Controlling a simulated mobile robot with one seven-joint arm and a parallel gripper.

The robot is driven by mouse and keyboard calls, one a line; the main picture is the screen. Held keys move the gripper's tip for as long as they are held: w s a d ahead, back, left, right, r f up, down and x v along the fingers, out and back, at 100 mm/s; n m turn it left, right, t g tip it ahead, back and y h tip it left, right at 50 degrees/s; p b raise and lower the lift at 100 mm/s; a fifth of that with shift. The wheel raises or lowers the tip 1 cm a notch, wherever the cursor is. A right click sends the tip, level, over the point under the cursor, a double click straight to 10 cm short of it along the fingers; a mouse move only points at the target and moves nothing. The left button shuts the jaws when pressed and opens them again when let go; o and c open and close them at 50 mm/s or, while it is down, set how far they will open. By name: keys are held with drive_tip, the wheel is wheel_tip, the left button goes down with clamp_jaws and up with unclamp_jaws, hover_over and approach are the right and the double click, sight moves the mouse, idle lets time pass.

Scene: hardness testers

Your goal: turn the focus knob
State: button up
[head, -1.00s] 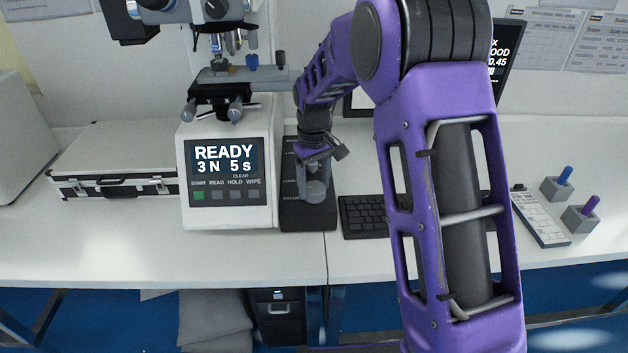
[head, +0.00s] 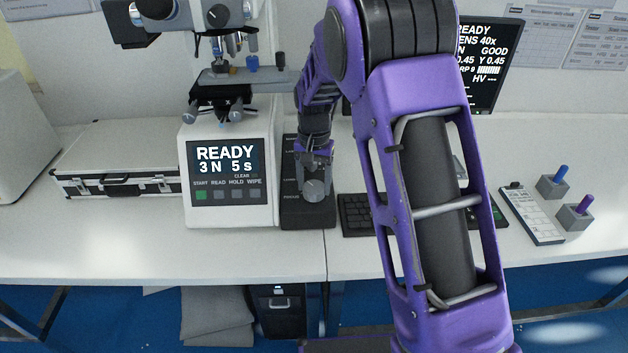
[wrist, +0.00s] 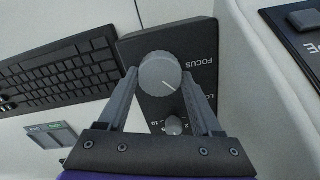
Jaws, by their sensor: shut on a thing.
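In the head view the knob (head: 314,190) shows at the front of the box, just below my gripper (head: 316,165). A smaller knob (wrist: 174,125) with numbers around it lies between my fingers, nearer the palm.
The hardness tester (head: 228,180) stands left of the box, its screen reading READY 3 N 5 s. A keyboard (head: 356,214) lies close on the right. A monitor (head: 490,65) stands behind my arm. Two grey blocks with coloured knobs (head: 553,186) sit at the far right.

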sight(314, 186)
drive_tip(key=shift+m, duration=0.6)
drive_tip(key=o, duration=1.4)
drive_tip(key=shift+c, duration=0.2)
wheel_tip(314, 186, up, 18)
drive_tip(key=p, duration=0.2)
drive_tip(key=shift+f, duration=0.25)
